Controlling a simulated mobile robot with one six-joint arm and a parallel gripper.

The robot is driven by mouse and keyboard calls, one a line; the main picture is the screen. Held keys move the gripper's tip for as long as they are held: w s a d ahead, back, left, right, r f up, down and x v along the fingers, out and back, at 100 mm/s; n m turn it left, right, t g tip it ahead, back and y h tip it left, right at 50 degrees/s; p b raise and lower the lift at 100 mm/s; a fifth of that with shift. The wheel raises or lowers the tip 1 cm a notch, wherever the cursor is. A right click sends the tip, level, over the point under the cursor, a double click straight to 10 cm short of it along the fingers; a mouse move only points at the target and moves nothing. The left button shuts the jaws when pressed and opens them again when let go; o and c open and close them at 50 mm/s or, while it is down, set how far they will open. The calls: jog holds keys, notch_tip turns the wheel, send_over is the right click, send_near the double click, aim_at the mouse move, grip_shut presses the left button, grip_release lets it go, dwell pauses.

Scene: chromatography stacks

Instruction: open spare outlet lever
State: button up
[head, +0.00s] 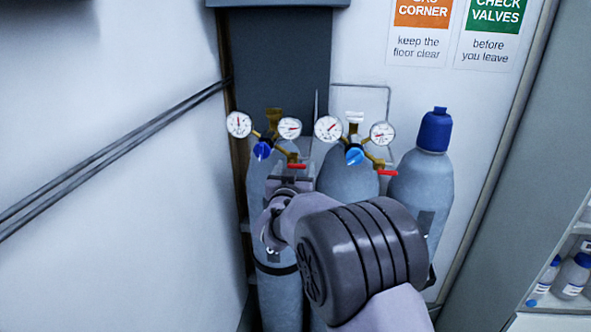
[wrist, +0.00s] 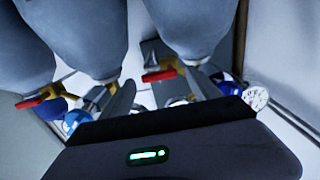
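Two regulators stand on gas cylinders, each with a blue knob and a red outlet lever. The left lever (head: 297,166) and the right lever (head: 387,172) both lie roughly level. I cannot tell from any label which is the spare. My gripper (head: 290,180) is just below the left lever, partly hidden by my wrist. In the wrist view, which looks turned over, my gripper (wrist: 160,90) has its two fingers apart. One red lever (wrist: 163,75) shows between and beyond the fingertips. The other red lever (wrist: 30,102) is off to the left. I cannot tell whether the fingers touch a lever.
The left cylinder (head: 280,290), the middle cylinder (head: 348,180) and a blue-capped cylinder (head: 422,185) stand close together. Round gauges (head: 239,124) flank the regulators. A wall is close on the left, and a shelf with bottles (head: 572,275) is at the right.

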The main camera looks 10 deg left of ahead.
jog(key=s+b, duration=0.1)
jog(key=s, duration=1.6)
jog(key=shift+s+a, duration=0.25)
jog(key=shift+d, duration=0.1)
